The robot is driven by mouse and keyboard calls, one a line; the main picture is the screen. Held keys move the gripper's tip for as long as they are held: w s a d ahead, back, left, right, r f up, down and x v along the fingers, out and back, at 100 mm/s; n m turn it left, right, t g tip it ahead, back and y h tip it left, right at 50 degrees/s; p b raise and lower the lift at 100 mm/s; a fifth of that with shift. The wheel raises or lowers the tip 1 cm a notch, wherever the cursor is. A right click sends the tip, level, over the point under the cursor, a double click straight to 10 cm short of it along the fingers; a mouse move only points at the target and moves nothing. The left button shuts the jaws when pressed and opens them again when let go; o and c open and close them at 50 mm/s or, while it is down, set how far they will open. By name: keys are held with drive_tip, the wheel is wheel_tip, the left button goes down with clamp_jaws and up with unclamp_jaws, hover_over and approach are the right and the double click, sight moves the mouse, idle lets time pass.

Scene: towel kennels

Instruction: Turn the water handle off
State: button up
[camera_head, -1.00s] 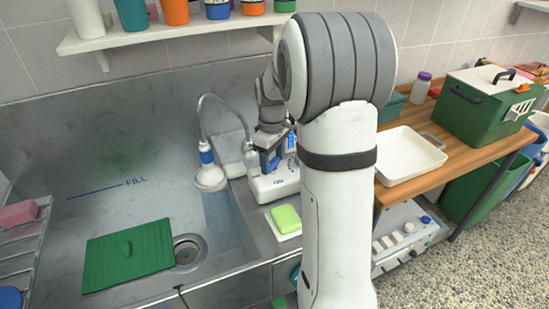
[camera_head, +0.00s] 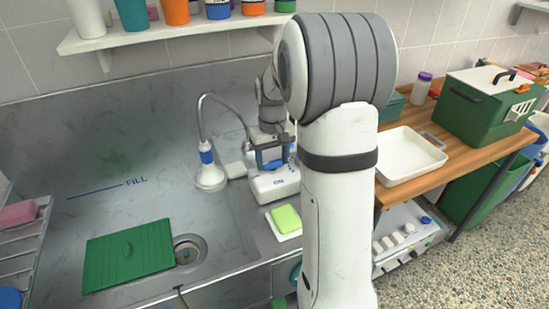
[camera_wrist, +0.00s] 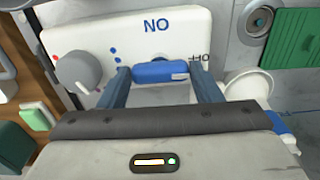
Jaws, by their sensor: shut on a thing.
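A second marking beside the handle is partly hidden. My gripper (camera_wrist: 162,80) is shut on the handle, one finger at each end. In the head view my gripper (camera_head: 270,152) is over the white box (camera_head: 272,188) at the sink's right edge. The white spray head (camera_head: 210,178) hangs on its curved hose left of the box, with no water stream visible below it.
A grey knob (camera_wrist: 78,72) is beside the handle. A green sponge (camera_head: 286,218) lies in front of the box. The sink holds a green mat (camera_head: 128,256) beside the drain. A shelf (camera_head: 150,37) with cups is above; a white tray (camera_head: 410,155) stands right.

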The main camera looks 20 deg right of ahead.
sight(272, 161)
drive_tip(key=shift+w+r, duration=0.15)
drive_tip(key=shift+w, duration=0.05)
drive_tip(key=o, duration=1)
drive_tip(key=shift+s, duration=0.1)
wheel_tip(272, 161, up, 7)
drive_tip(key=shift+r, duration=0.3)
